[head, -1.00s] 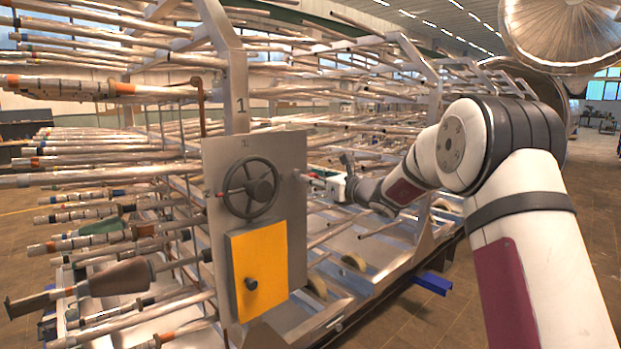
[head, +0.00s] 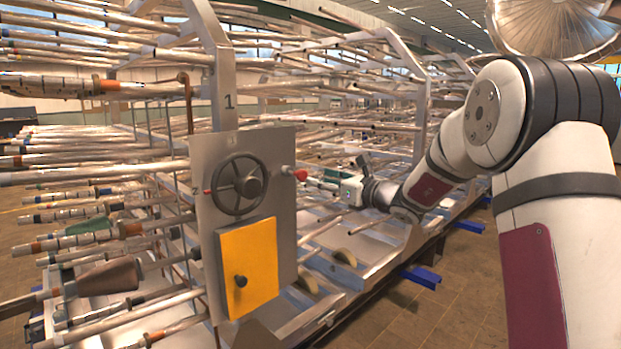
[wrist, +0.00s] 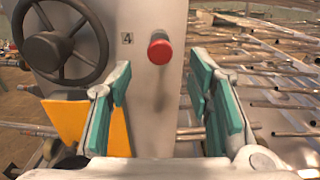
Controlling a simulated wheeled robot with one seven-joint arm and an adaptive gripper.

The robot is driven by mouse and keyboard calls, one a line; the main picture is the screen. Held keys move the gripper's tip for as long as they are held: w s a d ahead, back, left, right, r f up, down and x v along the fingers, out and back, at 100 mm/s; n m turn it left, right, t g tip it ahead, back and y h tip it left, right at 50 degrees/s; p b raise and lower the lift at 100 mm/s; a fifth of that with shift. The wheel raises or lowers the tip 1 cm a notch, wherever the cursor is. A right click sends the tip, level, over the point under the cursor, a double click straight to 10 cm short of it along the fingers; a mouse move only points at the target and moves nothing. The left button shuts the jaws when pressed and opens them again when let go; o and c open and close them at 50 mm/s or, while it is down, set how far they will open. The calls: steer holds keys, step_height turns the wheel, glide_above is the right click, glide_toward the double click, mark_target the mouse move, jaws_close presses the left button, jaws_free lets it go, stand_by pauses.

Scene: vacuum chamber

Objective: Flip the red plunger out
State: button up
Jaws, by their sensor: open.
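The red plunger (head: 300,174) sticks out from the right side of the upright grey panel (head: 200,152) in the head view. In the wrist view it is a round red knob (wrist: 159,50) beside a label "4", upper middle. My gripper (head: 322,184) is just right of the plunger in the head view, apart from it. In the wrist view my gripper (wrist: 161,76) is open and empty, with green-padded fingers left and right. The knob shows above and between the fingertips, with no contact visible.
The panel also carries a dark handwheel (head: 240,183), a yellow door (head: 248,266) with a black knob, and a small red part (head: 207,191) at its left edge. Racks of metal tubes (head: 90,175) surround it. Open floor (head: 490,300) lies at the lower right.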

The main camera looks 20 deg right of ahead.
steer(key=shift+v, duration=2.15)
steer(key=s+a+n+g, duration=0.5)
steer(key=s+a+n, duration=0.3)
steer(key=s, duration=0.3)
steer(key=s+a+n+g, duration=0.4)
steer(key=s+a+n, duration=0.4)
steer(key=s, duration=0.3)
steer(key=s+d+f+n+h, duration=0.2)
steer(key=s+d+n+h, duration=0.1)
steer(key=s, duration=0.4)
steer(key=s+d+f+n+h, duration=0.2)
steer(key=s+d+n+h, duration=0.1)
steer(key=s+n, duration=0.3)
steer(key=s+d+f+n+g+h, duration=0.1)
steer(key=s+d+f+n+h, duration=0.1)
steer(key=s+n, duration=0.3)
steer(key=s+d+h, duration=0.1)
steer(key=s, duration=0.2)
steer(key=shift+s, duration=0.25)
steer(key=shift+d+f, duration=0.1)
